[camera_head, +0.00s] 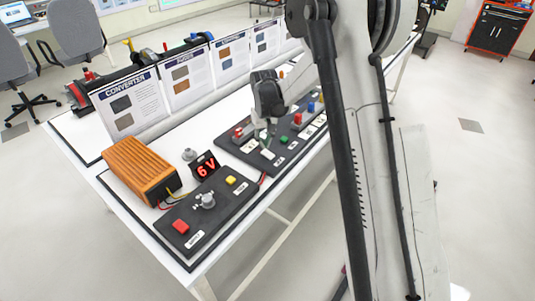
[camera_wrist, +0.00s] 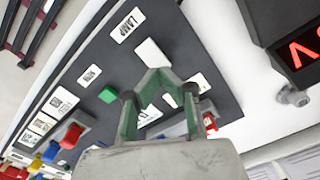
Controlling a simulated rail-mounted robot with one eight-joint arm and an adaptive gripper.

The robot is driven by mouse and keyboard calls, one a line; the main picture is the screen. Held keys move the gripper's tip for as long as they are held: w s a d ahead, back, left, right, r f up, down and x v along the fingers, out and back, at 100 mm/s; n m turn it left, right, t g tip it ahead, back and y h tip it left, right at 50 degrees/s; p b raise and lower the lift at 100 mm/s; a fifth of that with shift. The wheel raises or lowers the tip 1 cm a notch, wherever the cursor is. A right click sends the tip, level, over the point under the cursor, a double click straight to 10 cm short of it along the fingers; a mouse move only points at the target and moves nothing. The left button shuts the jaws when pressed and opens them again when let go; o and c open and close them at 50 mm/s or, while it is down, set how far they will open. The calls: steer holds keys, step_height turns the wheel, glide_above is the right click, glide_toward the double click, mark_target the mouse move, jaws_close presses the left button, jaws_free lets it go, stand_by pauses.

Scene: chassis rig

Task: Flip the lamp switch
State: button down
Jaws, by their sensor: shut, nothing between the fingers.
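The lamp switch (camera_wrist: 152,52) is a plain white block on a dark panel (camera_wrist: 196,45), beside a white label (camera_wrist: 127,25) that reads LAMP. In the head view, the switch (camera_head: 267,154) lies at the near part of the dark panel (camera_head: 228,150). My gripper (camera_wrist: 155,73) is shut and empty, its green fingertips meeting right at the edge of the switch in the wrist view. In the head view, my gripper (camera_head: 268,130) points down over the panel, just behind the switch. I cannot tell whether the fingertips touch it.
A green button (camera_wrist: 108,94) and red, blue and yellow parts sit farther along the panel. A red 6V display (camera_head: 206,166), an orange converter (camera_head: 140,168) and a second dark panel (camera_head: 222,201) stand on the nearer table. Upright information boards (camera_head: 130,103) line the back.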

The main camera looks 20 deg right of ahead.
mark_target(265, 151)
steer(key=shift+f+b, duration=1.1)
steer(key=shift+f, duration=0.3)
stand_by(1.0)
steer(key=shift+r, duration=0.1)
steer(key=shift+r+p, duration=1.4)
steer(key=shift+r, duration=2.05)
